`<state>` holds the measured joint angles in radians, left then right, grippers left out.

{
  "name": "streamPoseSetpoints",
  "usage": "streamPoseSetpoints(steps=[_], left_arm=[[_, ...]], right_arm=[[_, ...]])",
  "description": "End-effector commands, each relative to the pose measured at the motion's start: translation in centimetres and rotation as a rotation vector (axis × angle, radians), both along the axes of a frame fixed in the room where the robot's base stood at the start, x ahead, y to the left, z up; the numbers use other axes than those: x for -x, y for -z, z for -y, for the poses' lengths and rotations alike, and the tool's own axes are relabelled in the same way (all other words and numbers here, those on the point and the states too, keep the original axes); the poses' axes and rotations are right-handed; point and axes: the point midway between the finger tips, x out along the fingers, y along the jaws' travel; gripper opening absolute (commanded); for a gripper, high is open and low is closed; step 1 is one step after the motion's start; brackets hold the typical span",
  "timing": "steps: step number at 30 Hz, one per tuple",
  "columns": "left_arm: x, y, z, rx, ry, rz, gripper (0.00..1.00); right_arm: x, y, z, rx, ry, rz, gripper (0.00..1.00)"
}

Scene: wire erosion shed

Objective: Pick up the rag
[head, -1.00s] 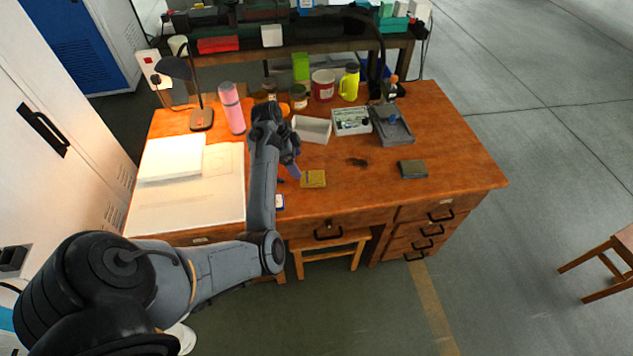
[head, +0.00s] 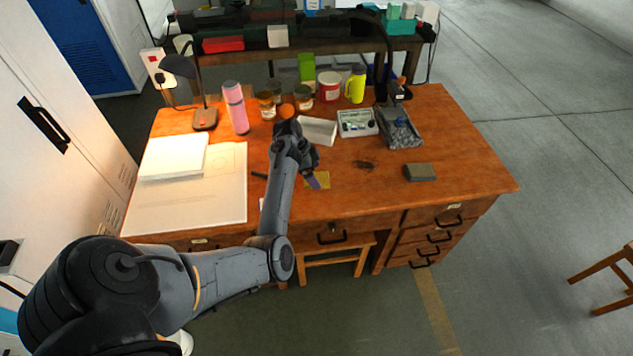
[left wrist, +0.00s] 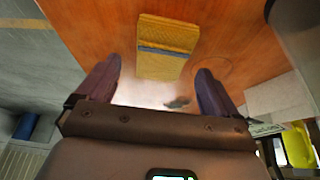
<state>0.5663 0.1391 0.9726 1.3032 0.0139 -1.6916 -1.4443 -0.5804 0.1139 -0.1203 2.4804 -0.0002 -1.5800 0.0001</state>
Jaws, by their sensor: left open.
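The rag looks like a flat folded yellow cloth (head: 321,180) on the wooden desk near its front edge, partly covered by my left gripper. In the left wrist view the rag (left wrist: 167,42) shows as a yellow rectangle with a blue-grey band. It lies ahead of the gap between the fingers, touched by neither as far as I can see. My left gripper (head: 312,179) is open and empty, over or just beside the rag, and its fingers (left wrist: 160,82) are spread wide. My right gripper is not in view.
A dark grey block (head: 420,172) lies on the desk (head: 460,150) to the right. A white open box (head: 317,131), a case of small parts (head: 357,123) and a grey tray (head: 401,141) stand behind. A pink bottle (head: 236,108) and papers (head: 195,200) are left.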

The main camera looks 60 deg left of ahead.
Motion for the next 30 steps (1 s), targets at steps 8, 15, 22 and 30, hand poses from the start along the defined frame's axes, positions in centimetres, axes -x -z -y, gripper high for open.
streamPoseSetpoints(steps=[8,15,22,30], left_arm=[[-0.8,2.1,0.4,-0.001,0.001,0.001,0.94],[-0.8,2.1,0.4,-0.001,0.001,0.001,0.94],[-0.7,2.1,0.4,0.000,0.001,0.000,0.94],[-0.7,2.4,0.4,0.000,0.000,0.000,0.94]], right_arm=[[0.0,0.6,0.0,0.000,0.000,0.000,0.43],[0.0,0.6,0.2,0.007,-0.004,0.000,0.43],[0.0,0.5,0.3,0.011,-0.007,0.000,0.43],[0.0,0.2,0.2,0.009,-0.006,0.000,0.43]])
